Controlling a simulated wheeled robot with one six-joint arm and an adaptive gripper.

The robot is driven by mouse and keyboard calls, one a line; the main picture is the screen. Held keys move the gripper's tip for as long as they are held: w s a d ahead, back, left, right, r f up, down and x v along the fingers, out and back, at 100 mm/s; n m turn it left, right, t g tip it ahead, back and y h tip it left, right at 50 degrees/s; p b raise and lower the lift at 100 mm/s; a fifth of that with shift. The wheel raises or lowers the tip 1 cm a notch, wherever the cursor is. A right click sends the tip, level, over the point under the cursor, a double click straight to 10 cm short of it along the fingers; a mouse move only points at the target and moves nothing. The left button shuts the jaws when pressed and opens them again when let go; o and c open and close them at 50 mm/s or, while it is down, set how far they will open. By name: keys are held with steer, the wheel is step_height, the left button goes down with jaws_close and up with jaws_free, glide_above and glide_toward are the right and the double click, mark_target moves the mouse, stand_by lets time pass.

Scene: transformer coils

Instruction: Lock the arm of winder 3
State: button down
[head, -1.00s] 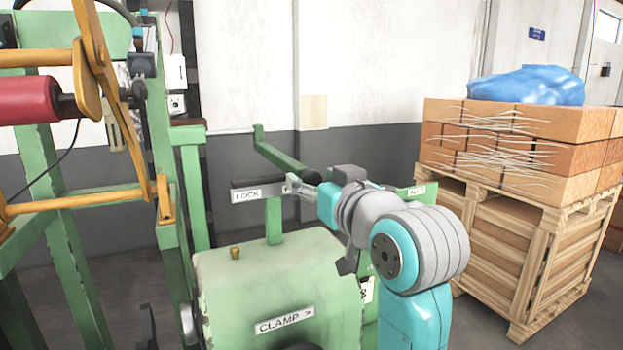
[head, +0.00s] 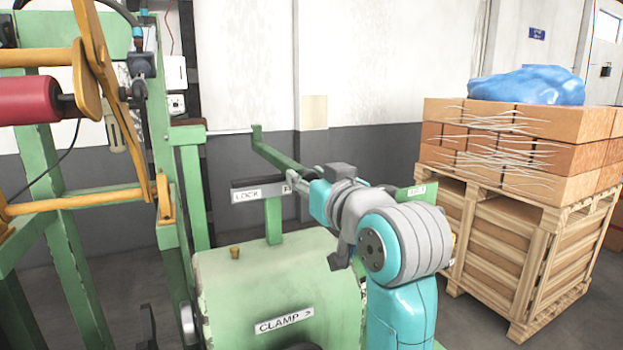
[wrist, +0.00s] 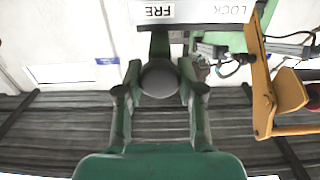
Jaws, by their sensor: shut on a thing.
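The winder's green housing (head: 280,270) bears a CLAMP label and stands in the lower middle of the head view. Behind it, a dark bar on a green post carries a LOCK label (head: 246,196) at its left; the label to its right is mostly hidden by my gripper (head: 291,182). In the wrist view this bar reads upside down, with LOCK (wrist: 228,11) and FRE (wrist: 158,11). There my gripper (wrist: 160,76) is shut on a grey round knob (wrist: 160,80), on the FRE side of the bar. No winder number is readable.
A green frame with a red roll (head: 30,101) and yellow arms (head: 108,85) stands at the left. A green bar (head: 275,155) slants down toward my gripper. Wooden crates (head: 515,235) with brown boxes and a blue wrapped bundle stand at the right.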

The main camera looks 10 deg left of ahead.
steer(key=s+a, duration=0.5)
steer(key=a, duration=0.3)
steer(key=shift+s, duration=0.25)
steer(key=shift+a, duration=0.1)
steer(key=c, duration=0.7)
jaws_free()
steer(key=shift+s+a, duration=0.1)
steer(key=v, duration=1.2)
